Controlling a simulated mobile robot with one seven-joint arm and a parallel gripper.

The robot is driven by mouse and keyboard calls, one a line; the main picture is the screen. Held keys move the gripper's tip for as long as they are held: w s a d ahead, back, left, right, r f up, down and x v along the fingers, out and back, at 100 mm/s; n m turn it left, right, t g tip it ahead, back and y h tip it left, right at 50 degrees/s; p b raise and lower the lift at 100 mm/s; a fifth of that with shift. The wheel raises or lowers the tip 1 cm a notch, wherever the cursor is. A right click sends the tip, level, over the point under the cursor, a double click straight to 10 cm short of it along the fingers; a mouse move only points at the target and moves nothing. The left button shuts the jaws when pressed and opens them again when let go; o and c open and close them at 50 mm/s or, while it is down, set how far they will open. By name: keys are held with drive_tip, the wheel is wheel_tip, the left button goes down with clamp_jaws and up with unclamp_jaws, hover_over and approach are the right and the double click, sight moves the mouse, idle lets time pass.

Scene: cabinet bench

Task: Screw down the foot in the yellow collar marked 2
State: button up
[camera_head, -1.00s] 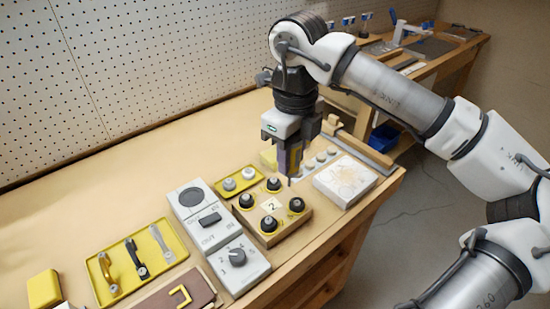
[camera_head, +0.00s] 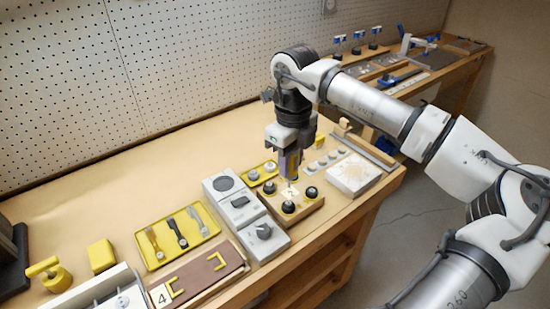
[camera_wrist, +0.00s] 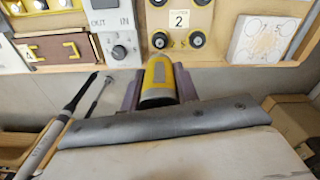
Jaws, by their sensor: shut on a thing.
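A wooden block (camera_head: 309,213) carries several black feet, each in a yellow collar, around a white label marked 2 (camera_wrist: 180,19). In the head view I see a left foot (camera_head: 269,187), a front foot (camera_head: 288,207) and a right foot (camera_head: 311,192); the back one is hidden behind my gripper. In the wrist view two feet (camera_wrist: 160,40) (camera_wrist: 197,39) show below the label. I cannot tell whether the tip touches anything.
A grey switch panel (camera_head: 241,203) with a knob stands left of the block. A yellow tray (camera_head: 153,257) of handles lies farther left. A pale patterned slab (camera_head: 352,174) is to the right. A small yellow tray (camera_head: 252,179) with round parts sits behind.

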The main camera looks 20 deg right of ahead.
sight(290, 182)
drive_tip(key=shift+f+b, duration=1.35)
drive_tip(key=shift+f, duration=1.2)
drive_tip(key=shift+f+b, duration=0.65)
drive_tip(key=shift+b, duration=1.55)
idle(1.8)
drive_tip(key=shift+r, duration=0.15)
idle(0.5)
drive_tip(key=shift+r+p, duration=1.7)
drive_tip(key=shift+r, duration=1.2)
